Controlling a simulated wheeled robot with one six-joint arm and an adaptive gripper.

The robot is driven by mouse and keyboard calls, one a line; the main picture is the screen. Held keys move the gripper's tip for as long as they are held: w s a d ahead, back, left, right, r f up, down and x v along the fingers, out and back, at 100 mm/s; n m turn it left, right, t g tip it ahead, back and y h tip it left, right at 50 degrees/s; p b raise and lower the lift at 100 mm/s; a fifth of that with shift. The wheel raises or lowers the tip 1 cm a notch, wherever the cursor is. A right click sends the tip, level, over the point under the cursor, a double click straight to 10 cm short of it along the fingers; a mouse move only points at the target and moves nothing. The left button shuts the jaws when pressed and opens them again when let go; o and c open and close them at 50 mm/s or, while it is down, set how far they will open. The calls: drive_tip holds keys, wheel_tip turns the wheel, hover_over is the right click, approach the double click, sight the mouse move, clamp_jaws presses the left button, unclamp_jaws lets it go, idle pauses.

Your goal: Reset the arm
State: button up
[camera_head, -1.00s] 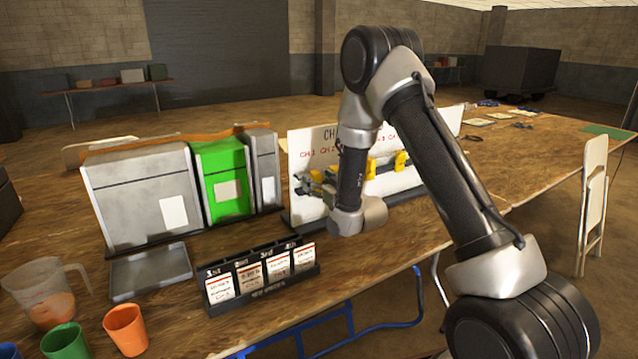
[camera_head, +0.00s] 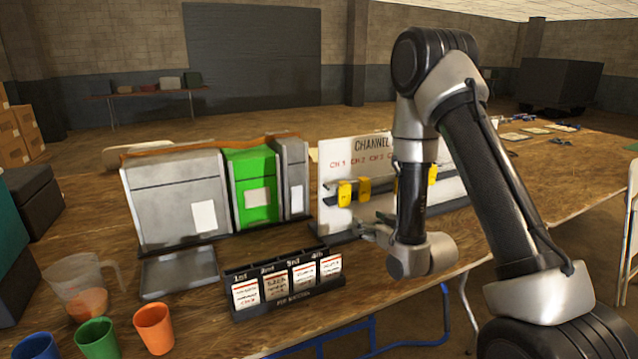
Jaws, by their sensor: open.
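My arm reaches over the right part of the wooden table, its forearm hanging down to the wrist. My gripper (camera_head: 372,229) shows small and partly hidden behind the wrist, in front of the lower edge of the white channel board (camera_head: 337,150). It is open and I see nothing held in it. Yellow chargers (camera_head: 345,194) sit on the board to the upper left of the gripper, apart from it in the picture. Another yellow charger (camera_head: 432,174) shows just right of my forearm, which hides the middle of the board.
A card holder (camera_head: 285,307) with labelled slots stands at the table's front edge, left of my wrist. A pitcher (camera_head: 88,285) and several cups (camera_head: 154,328) stand front left.

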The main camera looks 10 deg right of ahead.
drive_tip(key=s+f+g, duration=0.1)
drive_tip(key=f, duration=0.2)
drive_tip(key=s+d+f+g+h, duration=0.1)
drive_tip(key=s+f+g, duration=0.1)
drive_tip(key=f, duration=0.1)
drive_tip(key=s+d+f+g, duration=0.1)
drive_tip(key=f+g, duration=0.1)
drive_tip(key=f, duration=0.1)
drive_tip(key=shift+s+f+h, duration=0.1)
drive_tip(key=shift+s+h, duration=0.15)
drive_tip(key=shift+h, duration=0.15)
drive_tip(key=s+g, duration=0.1)
drive_tip(key=s+d+f+g+h, duration=0.1)
drive_tip(key=s, duration=0.1)
drive_tip(key=shift+d+f, duration=0.15)
drive_tip(key=s+d+r+m+g+h, duration=0.1)
drive_tip(key=s+d+r, duration=0.3)
drive_tip(key=s+r, duration=0.9)
drive_tip(key=s+d+r+m+g+h, duration=0.1)
drive_tip(key=s+d+r, duration=0.3)
drive_tip(key=s+r, duration=0.9)
wheel_tip(320, 180, up, 6)
drive_tip(key=shift+f+m+g, duration=0.1)
drive_tip(key=shift+m+g, duration=0.5)
drive_tip(key=shift+m, duration=0.2)
